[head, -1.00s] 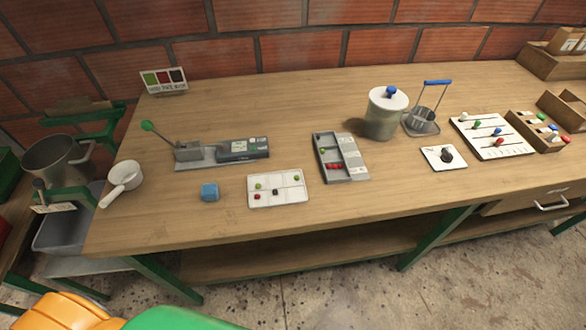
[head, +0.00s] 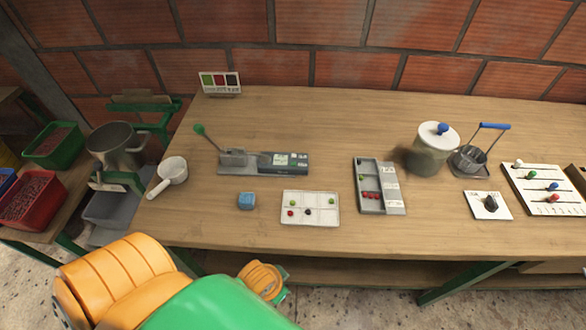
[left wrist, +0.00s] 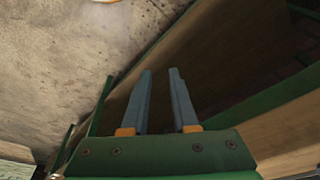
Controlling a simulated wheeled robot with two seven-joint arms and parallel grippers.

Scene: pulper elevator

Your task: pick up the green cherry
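A white tray (head: 311,222) lies near the table's front. It holds one green cherry (head: 293,203) at the left, another green cherry (head: 331,201) at the right, a red cherry (head: 291,213) and a dark cherry (head: 308,212). A grey sectioned tray (head: 393,205) to its right holds another green cherry (head: 361,178) and several red ones. My left gripper shows in the left wrist view (left wrist: 160,72), its two fingers apart with nothing between them, near the table's underside and floor. In the head view my left arm hides it. My right gripper is out of view.
Behind are a lever device (head: 262,163) and a colour card (head: 220,82). A white scoop (head: 172,172) is at left; a lidded pot (head: 431,155) stands right. Bare wood lies in front of the trays.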

